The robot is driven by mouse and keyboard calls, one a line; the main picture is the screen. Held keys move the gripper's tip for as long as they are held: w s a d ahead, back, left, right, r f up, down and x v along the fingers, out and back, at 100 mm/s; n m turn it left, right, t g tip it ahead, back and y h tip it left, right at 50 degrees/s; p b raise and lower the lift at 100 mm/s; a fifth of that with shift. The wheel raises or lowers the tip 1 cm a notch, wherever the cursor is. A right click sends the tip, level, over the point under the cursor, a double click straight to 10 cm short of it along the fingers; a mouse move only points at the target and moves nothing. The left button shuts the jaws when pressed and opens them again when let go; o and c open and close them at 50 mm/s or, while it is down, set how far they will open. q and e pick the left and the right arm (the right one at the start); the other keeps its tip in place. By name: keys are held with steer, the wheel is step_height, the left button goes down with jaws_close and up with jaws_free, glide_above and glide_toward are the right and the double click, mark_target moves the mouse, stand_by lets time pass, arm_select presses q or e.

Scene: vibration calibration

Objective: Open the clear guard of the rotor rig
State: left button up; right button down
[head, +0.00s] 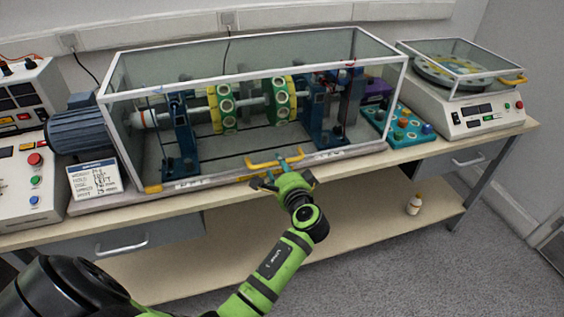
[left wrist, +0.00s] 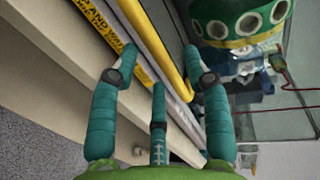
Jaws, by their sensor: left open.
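The clear guard (head: 200,65) is a glass box with a white frame, standing closed over the rotor rig. Its yellow handle (head: 262,163) is low on the front side. Inside are green and yellow rotor discs (head: 279,103) on a shaft. My left gripper (head: 277,175) is open at the handle, with its fingers partly hiding it. In the left wrist view the yellow handle (left wrist: 158,45) runs between the spread teal fingers of the gripper (left wrist: 160,82). I cannot tell whether a finger touches it. My right gripper is out of view.
A blue motor (head: 82,130) and a label card (head: 95,178) stand left of the guard. A control panel (head: 25,185) is at far left. A teal button box (head: 402,127) and a covered white instrument (head: 460,105) are at right. A small bottle (head: 414,204) stands on the lower shelf.

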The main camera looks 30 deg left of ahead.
arm_select(q)
steer(key=shift+x, duration=1.15)
steer(key=shift+w+a+f, duration=0.1)
steer(key=shift+w, duration=0.15)
jaws_close()
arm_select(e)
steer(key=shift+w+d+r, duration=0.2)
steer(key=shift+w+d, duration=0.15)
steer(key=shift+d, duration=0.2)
